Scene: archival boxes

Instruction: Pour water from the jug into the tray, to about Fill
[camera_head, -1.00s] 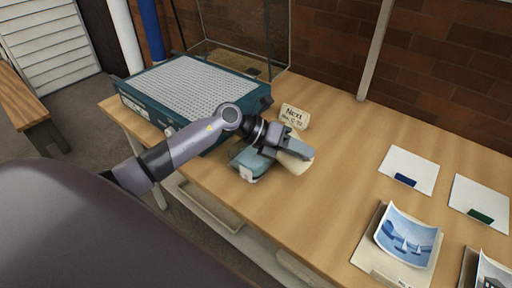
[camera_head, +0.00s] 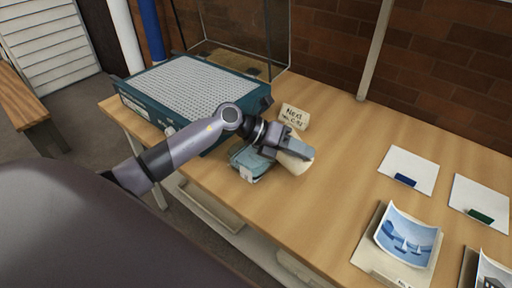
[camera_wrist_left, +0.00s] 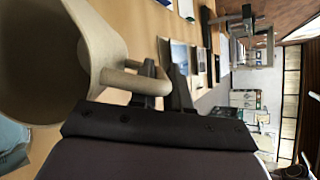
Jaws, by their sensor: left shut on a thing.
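The cream jug (camera_head: 295,161) is partly hidden behind my left gripper (camera_head: 287,143) in the head view. In the left wrist view the jug (camera_wrist_left: 96,40) is large at the left, and its handle (camera_wrist_left: 135,82) lies between the fingers of my left gripper (camera_wrist_left: 166,88), which is shut on it. The jug looks tilted, above the table beside the blue-green tray (camera_head: 240,158). The arm covers part of the tray, and I cannot make out the water level. A bit of blue at the wrist view's left edge may be the tray. My right gripper is not in view.
A teal-framed unit with a pale mesh top (camera_head: 195,88) stands at the table's back left. A "Next" card (camera_head: 294,116) stands behind the jug. White cards (camera_head: 408,168) and pictures (camera_head: 407,236) lie at the right. The table (camera_head: 335,160) between is clear.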

